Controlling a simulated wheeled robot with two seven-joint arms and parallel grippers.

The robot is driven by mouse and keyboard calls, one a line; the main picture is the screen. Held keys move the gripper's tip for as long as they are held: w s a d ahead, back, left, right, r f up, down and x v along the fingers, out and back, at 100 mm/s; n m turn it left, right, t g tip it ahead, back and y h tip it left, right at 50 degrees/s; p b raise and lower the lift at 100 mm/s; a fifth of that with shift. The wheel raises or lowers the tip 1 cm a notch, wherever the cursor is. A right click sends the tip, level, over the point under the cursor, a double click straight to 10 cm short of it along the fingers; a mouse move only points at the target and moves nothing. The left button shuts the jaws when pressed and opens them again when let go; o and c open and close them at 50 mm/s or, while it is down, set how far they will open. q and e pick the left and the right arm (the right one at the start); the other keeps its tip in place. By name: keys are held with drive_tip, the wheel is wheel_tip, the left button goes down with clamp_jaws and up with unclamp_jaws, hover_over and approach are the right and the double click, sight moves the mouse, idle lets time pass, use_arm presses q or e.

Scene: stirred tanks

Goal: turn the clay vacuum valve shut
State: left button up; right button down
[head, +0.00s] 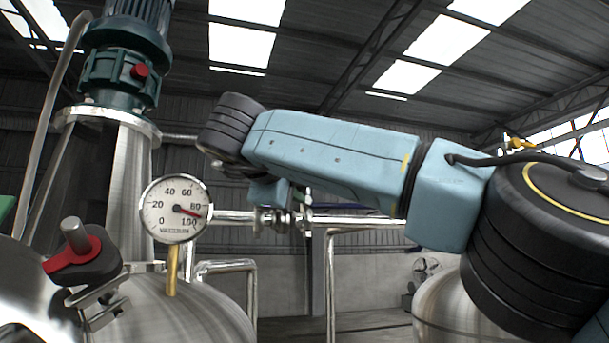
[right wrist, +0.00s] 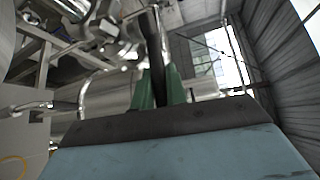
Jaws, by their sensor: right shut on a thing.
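My right gripper (head: 300,197) is small and partly hidden below my right arm in the head view, at the pipe fittings (head: 265,220) right of the gauge. In the right wrist view, the green fingers of my right gripper (right wrist: 159,86) are shut on a dark upright bar, the valve handle (right wrist: 155,45). No clay colour shows on it, and the valve body cannot be made out clearly. The round gauge (head: 174,209) has its red needle between 80 and 100. My left gripper is not in view.
A steel tank with a green motor (head: 127,60) stands at the left, with a red and black clamp (head: 80,255) in front. Steel pipes (head: 350,220) run across the middle. Another tank (head: 440,312) is at the lower right. A yellow handle (head: 522,143) shows behind my arm.

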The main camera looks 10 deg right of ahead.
drive_tip(key=shift+s+a+m+g+h+p, duration=0.1)
drive_tip(key=shift+a+m+g+h+p, duration=0.45)
drive_tip(key=shift+m+h+p, duration=0.35)
drive_tip(key=shift+d, duration=0.1)
drive_tip(key=c, duration=1.7)
unclamp_jaws()
drive_tip(key=v, duration=1.3)
drive_tip(key=shift+a, duration=0.25)
